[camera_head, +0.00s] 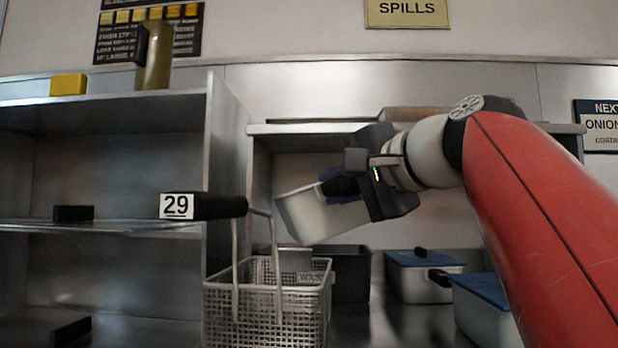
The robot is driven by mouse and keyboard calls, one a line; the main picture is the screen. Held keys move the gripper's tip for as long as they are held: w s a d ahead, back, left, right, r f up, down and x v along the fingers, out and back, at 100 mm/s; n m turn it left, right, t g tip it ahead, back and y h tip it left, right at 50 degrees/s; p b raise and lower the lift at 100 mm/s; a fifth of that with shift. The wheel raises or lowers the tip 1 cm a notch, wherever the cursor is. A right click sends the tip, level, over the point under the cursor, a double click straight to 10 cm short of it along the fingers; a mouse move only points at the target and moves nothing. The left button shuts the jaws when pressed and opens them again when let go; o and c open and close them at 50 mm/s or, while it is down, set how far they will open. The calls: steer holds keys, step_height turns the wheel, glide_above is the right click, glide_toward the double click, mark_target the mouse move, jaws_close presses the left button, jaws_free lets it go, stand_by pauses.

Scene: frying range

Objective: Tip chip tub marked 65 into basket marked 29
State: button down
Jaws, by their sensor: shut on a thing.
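The basket marked 29 (265,300) is a wire mesh fry basket at lower centre. Its black handle (220,206) carries the white 29 label and points up and left. My gripper (335,188) comes in from the right and is shut on a white tub (315,218). The tub is held tilted, above and a little right of the basket, its lower end toward the basket. No number shows on the tub from this side. A small grey block-like item (296,260) shows at the basket's back; I cannot tell whether it is inside or behind.
White tubs with blue lids (425,262) stand at the right, one partly behind my arm. A dark container (352,275) stands behind the basket. A metal shelf unit (225,150) stands at the left, with a yellow block (68,85) and an olive bottle (155,60) on top.

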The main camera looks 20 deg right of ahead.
steer(key=shift+r+n+p, duration=0.4)
steer(key=shift+r+n, duration=0.1)
steer(key=shift+r, duration=0.2)
steer(key=a+n+g+h+p, duration=0.1)
steer(key=n+h, duration=0.1)
steer(key=shift+a+r+n+g+p, duration=0.1)
steer(key=shift+n+g+p, duration=0.2)
steer(key=shift+a+f+n+h+p, duration=0.4)
steer(key=shift+a+n+h, duration=0.25)
steer(key=shift+n, duration=0.25)
steer(key=a+f+n+h, duration=0.2)
steer(key=a+f+n+g+h+p, duration=0.1)
steer(key=n+h, duration=0.1)
steer(key=shift+w+a, duration=0.25)
steer(key=shift+a, duration=0.1)
steer(key=shift+r, duration=0.15)
